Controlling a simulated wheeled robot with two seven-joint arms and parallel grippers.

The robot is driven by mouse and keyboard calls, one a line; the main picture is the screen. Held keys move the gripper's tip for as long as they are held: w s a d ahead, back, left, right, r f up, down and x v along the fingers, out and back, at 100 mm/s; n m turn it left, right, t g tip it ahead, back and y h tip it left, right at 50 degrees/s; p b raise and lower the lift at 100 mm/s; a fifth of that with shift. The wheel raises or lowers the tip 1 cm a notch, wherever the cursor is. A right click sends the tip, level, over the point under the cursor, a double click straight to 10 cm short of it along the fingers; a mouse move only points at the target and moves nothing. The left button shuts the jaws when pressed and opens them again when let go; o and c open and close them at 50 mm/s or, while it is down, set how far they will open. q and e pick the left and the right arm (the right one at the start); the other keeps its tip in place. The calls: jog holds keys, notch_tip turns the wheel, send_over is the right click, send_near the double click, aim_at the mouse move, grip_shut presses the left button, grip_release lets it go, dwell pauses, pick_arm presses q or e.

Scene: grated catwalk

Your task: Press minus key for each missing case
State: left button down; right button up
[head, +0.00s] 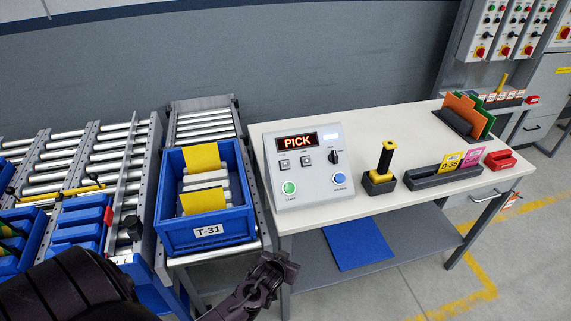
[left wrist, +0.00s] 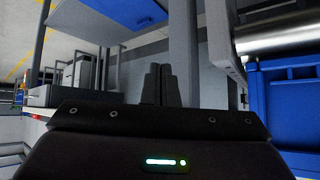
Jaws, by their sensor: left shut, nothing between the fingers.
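A grey control box (head: 308,168) stands on the white table. Its red-lit display (head: 297,141) reads PICK. Two small grey keys sit below it, a left key (head: 284,163) and a right key (head: 306,160); their markings are too small to read. A blue tote (head: 207,233) labelled T-31 stands left of the box, with yellow sheets (head: 202,157) and pale cylindrical pieces inside. My left gripper (head: 276,266) is low in front of the table's left end, below and apart from the box. Its fingers are shut and empty in the left wrist view (left wrist: 160,75). My right gripper is not in view.
The box also carries a green button (head: 289,188), a blue button (head: 339,178) and a black selector. A yellow-topped black scanner (head: 384,160) and card holder (head: 445,174) stand to the right. Roller conveyors (head: 110,150) lie left. The table's front strip is clear.

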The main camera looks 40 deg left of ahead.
pick_arm(q)
jog(key=shift+n+t, duration=0.5)
jog(key=shift+t, duration=0.4)
jog(key=w+r, duration=0.1)
jog(key=r, duration=0.2)
jog(key=w+r, duration=0.1)
jog(key=r, duration=0.3)
jog(key=w+r+p, duration=0.1)
jog(key=w+r, duration=0.1)
jog(key=r, duration=0.1)
jog(key=shift+w+a+r, duration=0.1)
jog(key=shift+a+r, duration=0.2)
jog(key=shift+r, duration=0.1)
jog(key=n+t+y+p, duration=0.1)
jog(key=n+t+y, duration=0.2)
jog(key=t, duration=0.2)
send_near(286, 167)
jog(key=w+d+r, duration=0.3)
jog(key=d+r, duration=0.1)
jog(key=r, duration=0.4)
jog(key=shift+s+a, duration=0.15)
jog(key=shift+a, duration=0.1)
jog(key=shift+f, duration=0.1)
